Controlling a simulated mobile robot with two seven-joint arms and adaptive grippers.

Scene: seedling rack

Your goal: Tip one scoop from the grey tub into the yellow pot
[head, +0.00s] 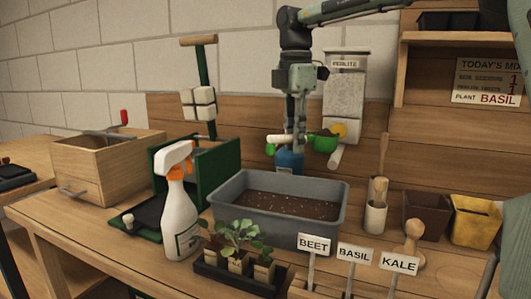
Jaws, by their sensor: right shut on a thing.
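The grey tub (232,222) stands mid-bench, holding dark brown soil (285,205). The yellow pot (475,222) stands at the right of the bench, partly cut off by something at the right edge; its inside looks dark. My right gripper (295,146) is above the tub's back edge, shut on the pale handle (276,138) of a green scoop. The scoop's green bowl (325,143) points right, about level, in front of the perlite dispenser. Some dark stuff seems to show at the bowl's top, but I cannot tell how much. My left gripper is not in view.
A brown pot (427,216) stands left of the yellow pot. A wooden tool in a cup (375,217), a wooden dibber (412,245) and labels (354,253) stand nearby. A spray bottle (178,210) and seedling tray (237,278) stand in front. The perlite dispenser (345,90) hangs behind.

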